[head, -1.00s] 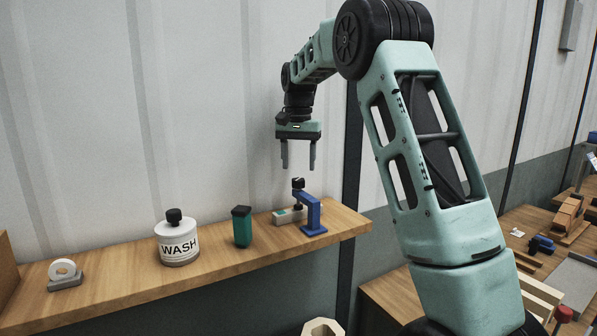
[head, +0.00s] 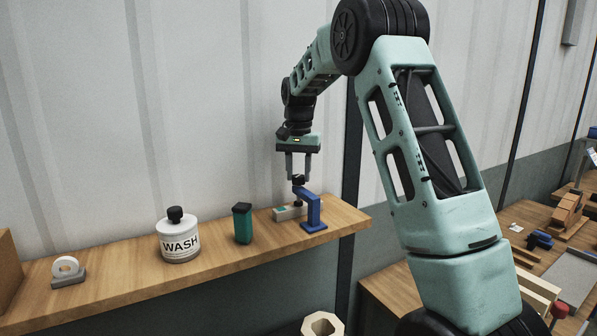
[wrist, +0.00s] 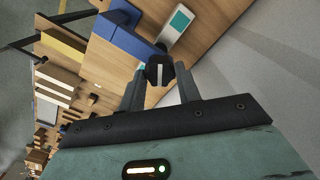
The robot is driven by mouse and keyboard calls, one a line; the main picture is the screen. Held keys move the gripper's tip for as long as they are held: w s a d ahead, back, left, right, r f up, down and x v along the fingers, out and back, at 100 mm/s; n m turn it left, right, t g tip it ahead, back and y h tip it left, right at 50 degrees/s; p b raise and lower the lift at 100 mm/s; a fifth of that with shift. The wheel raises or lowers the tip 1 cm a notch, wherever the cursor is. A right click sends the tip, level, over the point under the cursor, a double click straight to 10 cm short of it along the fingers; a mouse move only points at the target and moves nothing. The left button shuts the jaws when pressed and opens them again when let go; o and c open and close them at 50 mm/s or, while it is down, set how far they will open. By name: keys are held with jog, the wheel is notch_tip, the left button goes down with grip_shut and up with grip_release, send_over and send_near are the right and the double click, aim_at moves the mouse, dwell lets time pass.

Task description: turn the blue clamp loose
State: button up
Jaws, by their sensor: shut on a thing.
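The blue clamp (head: 312,211) stands upright on the wooden shelf near its right end, its arm reaching left over a pale block (head: 284,213) with a teal patch. A black knob (head: 298,181) tops the clamp's screw. My gripper (head: 299,176) points straight down from above, its fingers shut on the knob. In the wrist view the knob (wrist: 160,72), with a white stripe, sits between the fingertips (wrist: 160,82). The clamp's blue body (wrist: 128,42) and the pale block (wrist: 177,27) show beyond it.
On the wooden shelf (head: 120,281), a dark green container (head: 242,224), a white WASH jar (head: 179,240) and a white ring on a grey stand (head: 67,270) stand to the left. A corrugated wall (head: 200,90) rises close behind. A cluttered bench lies at the right.

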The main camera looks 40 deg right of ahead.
jog(key=n, duration=0.3)
jog(key=shift+n, duration=0.3)
jog(key=n, duration=0.3)
jog(key=shift+n+p, duration=0.3)
jog(key=n, duration=0.3)
jog(key=shift+w+n, duration=0.1)
jog(key=shift+n, duration=0.3)
jog(key=n, duration=0.4)
jog(key=shift+r+p, duration=0.1)
jog(key=shift+p, duration=0.2)
jog(key=n, duration=0.6)
jog(key=shift+n+p, duration=0.35)
jog(key=shift+n, duration=0.05)
jog(key=n+p, duration=0.1)
jog(key=n, duration=0.5)
jog(key=shift+a+n, duration=0.1)
jog(key=shift+n, duration=0.3)
